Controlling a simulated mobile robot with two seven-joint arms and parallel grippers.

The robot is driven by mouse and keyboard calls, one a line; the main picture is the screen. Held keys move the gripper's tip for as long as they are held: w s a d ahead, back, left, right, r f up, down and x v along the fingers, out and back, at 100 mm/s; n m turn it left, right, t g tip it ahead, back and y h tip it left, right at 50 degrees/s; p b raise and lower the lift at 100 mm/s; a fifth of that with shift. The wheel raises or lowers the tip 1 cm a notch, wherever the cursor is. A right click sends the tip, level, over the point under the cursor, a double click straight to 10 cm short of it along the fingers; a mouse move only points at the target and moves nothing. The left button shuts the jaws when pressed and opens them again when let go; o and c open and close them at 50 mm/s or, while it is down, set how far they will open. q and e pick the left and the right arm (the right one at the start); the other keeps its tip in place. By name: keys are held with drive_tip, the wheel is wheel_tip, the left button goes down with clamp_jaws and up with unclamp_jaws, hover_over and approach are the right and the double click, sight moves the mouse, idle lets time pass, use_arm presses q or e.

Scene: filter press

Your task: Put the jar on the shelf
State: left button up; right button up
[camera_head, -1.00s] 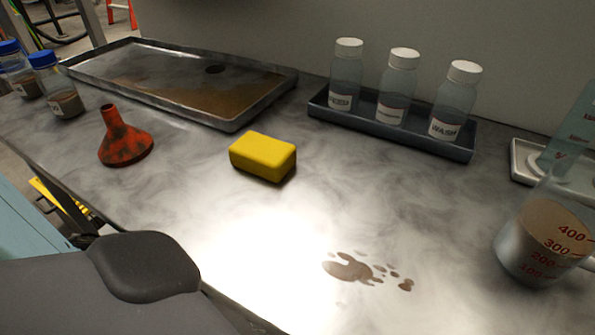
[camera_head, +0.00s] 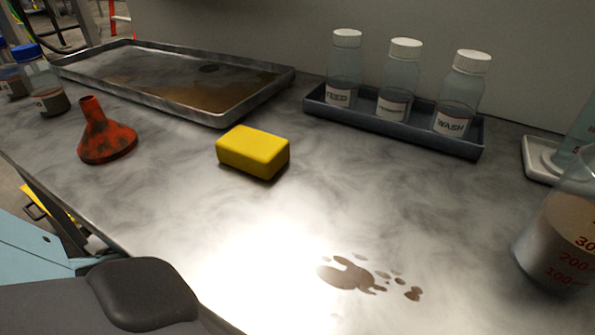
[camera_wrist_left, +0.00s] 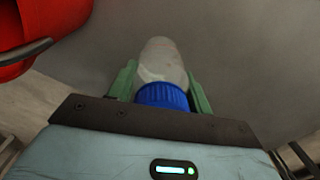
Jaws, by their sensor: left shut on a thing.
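My left gripper (camera_wrist_left: 161,82) is shut on a jar (camera_wrist_left: 160,60) with a ribbed blue cap (camera_wrist_left: 162,96), in the left wrist view. The green fingers lie on both sides of the jar, and the cap is toward the wrist. The jar's body is pale and its contents are not clear. In the head view two other blue-capped jars with brown contents stand at the bench's left end, one (camera_head: 50,99) nearer and one (camera_head: 12,84) cut by the edge. No shelf can be made out. My right gripper is not in view.
The bench (camera_head: 200,200) holds a red funnel (camera_head: 106,142), a yellow sponge (camera_head: 253,152), a stained metal tray (camera_head: 222,117), a rack (camera_head: 395,124) of three white-capped bottles and a beaker (camera_head: 560,235). A brown spill (camera_head: 350,277) lies in front. A red object (camera_wrist_left: 40,25) is near the left gripper.

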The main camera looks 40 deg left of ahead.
use_arm(q)
wheel_tip(320, 180, down, 3)
drive_tip(key=shift+r+b, duration=0.2)
drive_tip(key=shift+b, duration=0.25)
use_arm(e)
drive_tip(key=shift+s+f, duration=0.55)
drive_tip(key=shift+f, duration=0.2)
use_arm(q)
drive_tip(key=shift+r, duration=0.1)
